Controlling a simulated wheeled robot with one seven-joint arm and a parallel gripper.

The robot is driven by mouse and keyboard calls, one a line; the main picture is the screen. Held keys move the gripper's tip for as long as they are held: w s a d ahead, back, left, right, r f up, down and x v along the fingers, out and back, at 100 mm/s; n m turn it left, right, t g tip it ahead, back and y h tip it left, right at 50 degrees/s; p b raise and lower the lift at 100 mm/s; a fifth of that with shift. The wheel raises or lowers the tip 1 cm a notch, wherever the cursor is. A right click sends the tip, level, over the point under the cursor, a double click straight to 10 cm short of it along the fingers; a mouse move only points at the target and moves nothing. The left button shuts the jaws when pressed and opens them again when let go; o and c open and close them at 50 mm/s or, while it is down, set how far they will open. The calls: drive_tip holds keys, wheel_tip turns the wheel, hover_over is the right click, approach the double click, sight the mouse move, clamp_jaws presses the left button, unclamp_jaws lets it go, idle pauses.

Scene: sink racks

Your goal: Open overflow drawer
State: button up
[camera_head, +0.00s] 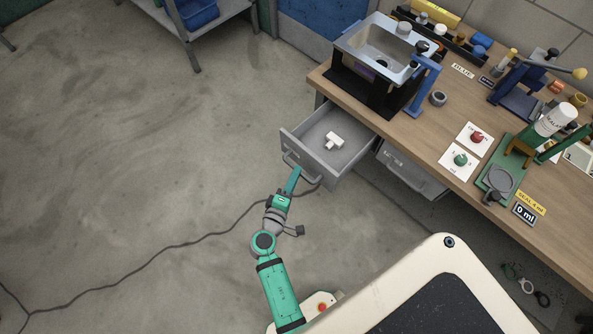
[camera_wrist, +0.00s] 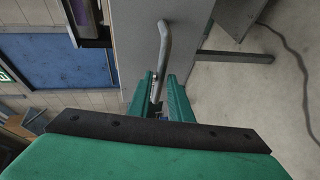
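A grey drawer (camera_head: 316,162) stands pulled out from under the left end of the workbench. A white T-shaped fitting (camera_head: 334,141) lies inside it. I cannot read a label on its front. Its bar handle (camera_wrist: 163,50) runs between the green fingers of my gripper (camera_wrist: 160,88) in the wrist view. The fingers are close together around the bar and appear shut on it. In the head view my gripper (camera_head: 294,178) is at the drawer's front, and the fingertips partly cover the handle.
A second grey drawer (camera_head: 412,176) is under the bench to the right. The wooden benchtop (camera_head: 440,130) carries a sink unit (camera_head: 385,50), red and green buttons and several tools. A dark cable (camera_head: 165,249) crosses the floor.

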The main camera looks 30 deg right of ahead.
drive_tip(key=v, duration=0.8)
drive_tip(key=shift+w, duration=0.1)
